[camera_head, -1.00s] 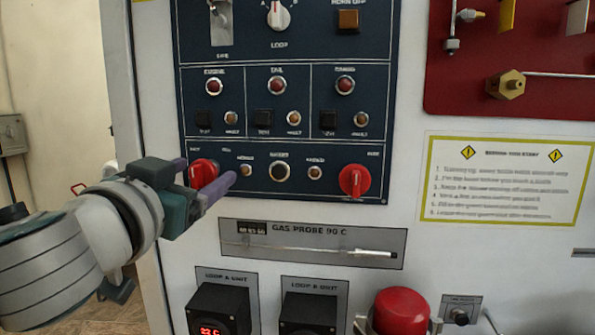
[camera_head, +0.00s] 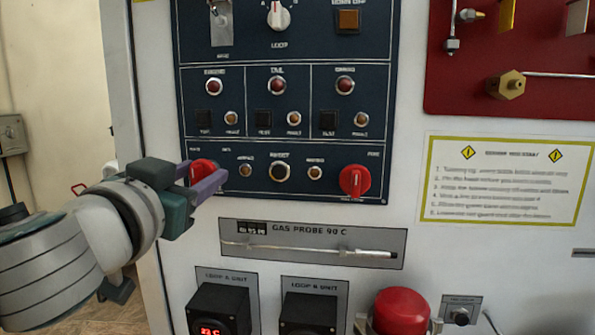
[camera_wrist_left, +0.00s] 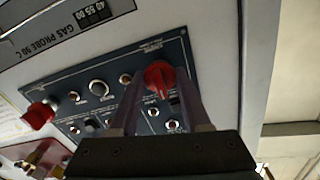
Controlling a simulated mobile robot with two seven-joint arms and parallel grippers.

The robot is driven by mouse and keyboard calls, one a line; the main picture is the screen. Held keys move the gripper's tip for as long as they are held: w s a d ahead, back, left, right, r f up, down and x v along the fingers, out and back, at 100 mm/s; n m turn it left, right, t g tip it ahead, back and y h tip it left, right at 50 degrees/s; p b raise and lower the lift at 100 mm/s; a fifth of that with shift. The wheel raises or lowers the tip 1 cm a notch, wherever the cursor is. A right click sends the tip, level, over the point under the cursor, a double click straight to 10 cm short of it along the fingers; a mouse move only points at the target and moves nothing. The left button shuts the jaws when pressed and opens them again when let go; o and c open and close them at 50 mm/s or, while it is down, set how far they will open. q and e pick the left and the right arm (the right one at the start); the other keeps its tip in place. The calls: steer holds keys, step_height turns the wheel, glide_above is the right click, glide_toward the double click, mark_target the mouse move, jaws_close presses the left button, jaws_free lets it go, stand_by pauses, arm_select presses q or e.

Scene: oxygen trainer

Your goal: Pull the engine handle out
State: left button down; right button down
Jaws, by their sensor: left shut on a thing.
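The red engine handle (camera_head: 201,168) is a knob at the left of the bottom row of the dark blue panel (camera_head: 285,160). My left gripper (camera_head: 208,175) has its purple fingers on either side of this knob and is shut on it. The fingers partly cover the knob in the head view. In the left wrist view the knob (camera_wrist_left: 160,76) sits between the far ends of the two fingers, against the panel. Whether it has come out from the panel cannot be told. My right gripper is not in view.
A second red knob (camera_head: 355,180) is at the right of the same row, with small buttons between. Below are the gas probe plate (camera_head: 312,243), two black units and a red button (camera_head: 400,312). A yellow-edged notice (camera_head: 505,180) is at the right.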

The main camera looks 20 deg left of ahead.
arm_select(q)
steer(key=shift+s, duration=0.15)
stand_by(0.8)
steer(key=shift+s+d, duration=0.15)
steer(key=shift+s, duration=0.2)
steer(key=shift+s+d, duration=0.15)
steer(key=shift+s, duration=0.45)
steer(key=shift+s+d, duration=0.1)
steer(key=shift+s, duration=0.1)
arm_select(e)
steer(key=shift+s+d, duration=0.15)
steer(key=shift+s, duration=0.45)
arm_select(q)
steer(key=shift+c, duration=1.8)
jaws_free()
steer(key=shift+s, duration=0.1)
